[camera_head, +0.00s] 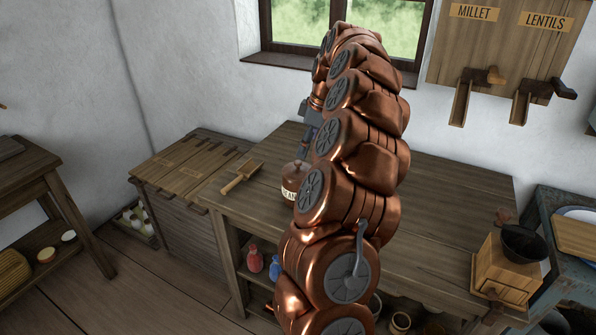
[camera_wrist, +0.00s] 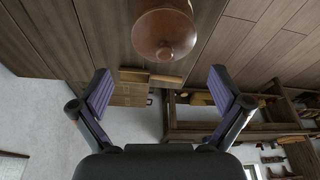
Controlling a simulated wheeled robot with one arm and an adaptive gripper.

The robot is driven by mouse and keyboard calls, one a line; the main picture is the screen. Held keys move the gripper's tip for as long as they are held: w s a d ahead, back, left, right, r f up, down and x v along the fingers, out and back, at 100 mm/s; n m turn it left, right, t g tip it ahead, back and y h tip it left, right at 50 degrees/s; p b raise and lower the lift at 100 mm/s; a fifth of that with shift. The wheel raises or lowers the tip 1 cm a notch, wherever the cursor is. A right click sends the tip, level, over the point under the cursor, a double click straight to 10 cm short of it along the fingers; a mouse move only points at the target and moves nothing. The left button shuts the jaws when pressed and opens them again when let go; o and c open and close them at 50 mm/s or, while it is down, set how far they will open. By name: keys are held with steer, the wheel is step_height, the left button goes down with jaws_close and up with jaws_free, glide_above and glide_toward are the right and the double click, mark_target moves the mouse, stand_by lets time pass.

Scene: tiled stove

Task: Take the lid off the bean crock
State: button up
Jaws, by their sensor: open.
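The bean crock (camera_head: 289,190) stands on the wooden counter, with a pale label partly hidden by my arm. Its brown lid (camera_head: 296,168) is on it, with a small knob on top. In the wrist view the round reddish-brown lid (camera_wrist: 160,30) shows at the top centre, with its knob facing me. My gripper (camera_wrist: 160,84) is open and empty, its two dark purple-grey pads wide apart. The lid is beyond the fingertips, not between them. In the head view my gripper (camera_head: 303,148) is just above and behind the crock, partly hidden by my arm.
A coffee grinder (camera_head: 505,266) stands at the counter's right end. Millet and lentil dispensers (camera_head: 500,45) hang on the wall. Much of the counter (camera_head: 445,220) right of my arm is clear.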

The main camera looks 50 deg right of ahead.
mark_target(300, 162)
steer(key=shift+a+p+x, duration=0.15)
steer(key=shift+p+x, duration=0.3)
steer(key=shift+x, duration=1.25)
steer(key=shift+a+p+x, duration=0.15)
steer(key=shift+p+x, duration=0.25)
steer(key=shift+x, duration=1.35)
steer(key=shift+s, duration=0.2)
steer(key=c, duration=1.4)
